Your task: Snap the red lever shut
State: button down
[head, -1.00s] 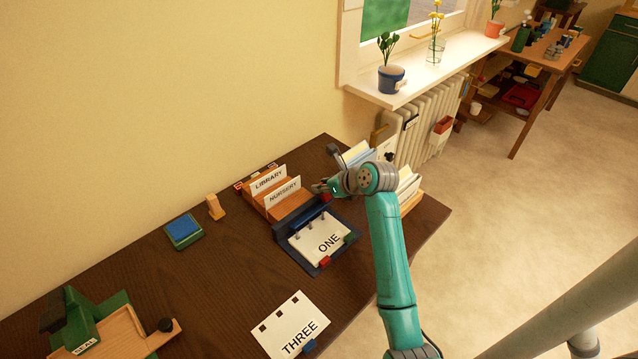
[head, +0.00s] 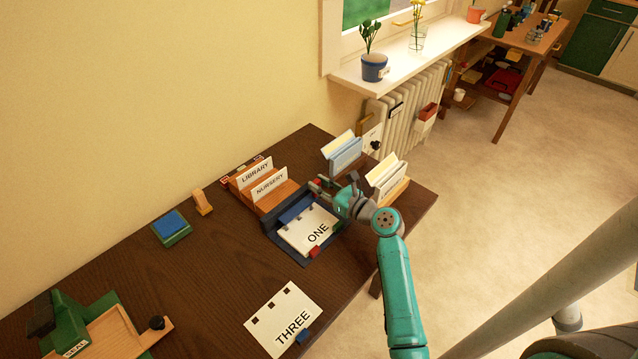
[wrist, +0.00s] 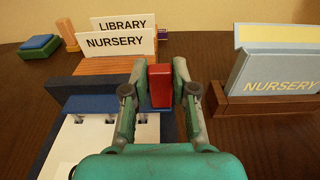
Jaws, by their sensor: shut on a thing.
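The red lever (wrist: 160,87) stands upright at the right end of the dark blue binder (wrist: 95,88). My gripper (wrist: 162,78) has one finger on each side of the lever and is shut on it. In the head view my gripper (head: 321,185) is at the binder's far right corner, and only a bit of the red lever shows there. The blue bar (head: 295,209) lies along the top edge of the white ONE card (head: 305,234) in the binder. In the wrist view the card's punched holes show just below the bar.
A wooden card holder (head: 284,194) with LIBRARY and NURSERY cards stands close behind the binder. A grey-blue file (wrist: 275,75) in a wooden stand is to the right. The THREE card (head: 283,318) lies in front. Bare desk is at the left of the binder.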

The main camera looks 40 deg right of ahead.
jog(key=shift+f, duration=0.15)
dwell(0.3)
jog(key=c, duration=0.9)
grip_release()
jog(key=s, duration=0.8)
jog(key=s+r, duration=0.1)
jog(key=s, duration=0.3)
jog(key=shift+d, duration=0.25)
